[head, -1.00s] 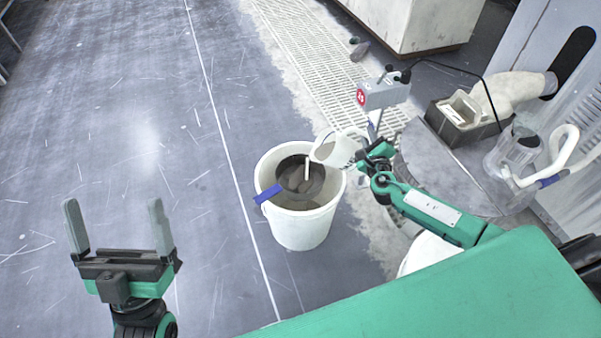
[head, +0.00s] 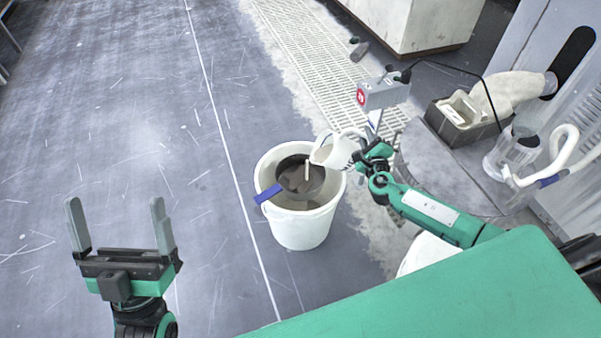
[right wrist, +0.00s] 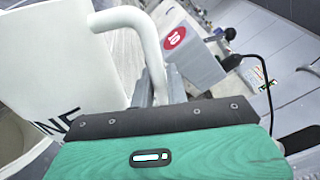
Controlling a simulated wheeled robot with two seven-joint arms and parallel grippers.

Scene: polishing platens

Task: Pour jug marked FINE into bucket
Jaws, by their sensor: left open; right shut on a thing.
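The white jug (head: 337,152) is tilted over the white bucket (head: 300,226), its mouth toward the left. A thin pale stream (head: 307,170) runs from its lip into the bucket, where a dark round vessel or sieve (head: 299,178) sits. My right gripper (head: 370,158) is shut on the jug's handle. In the right wrist view the jug (right wrist: 60,60) fills the left side, with the letters "NE" partly visible and its handle (right wrist: 140,25) at the jaws. My left gripper (head: 119,230) is open and empty over the floor, left of the bucket.
A grey box with a red round label (head: 385,94) stands behind the jug. A grey round platen (head: 445,170), a dark tray (head: 468,118) and a clear jug (head: 512,152) are at right. The left floor is clear.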

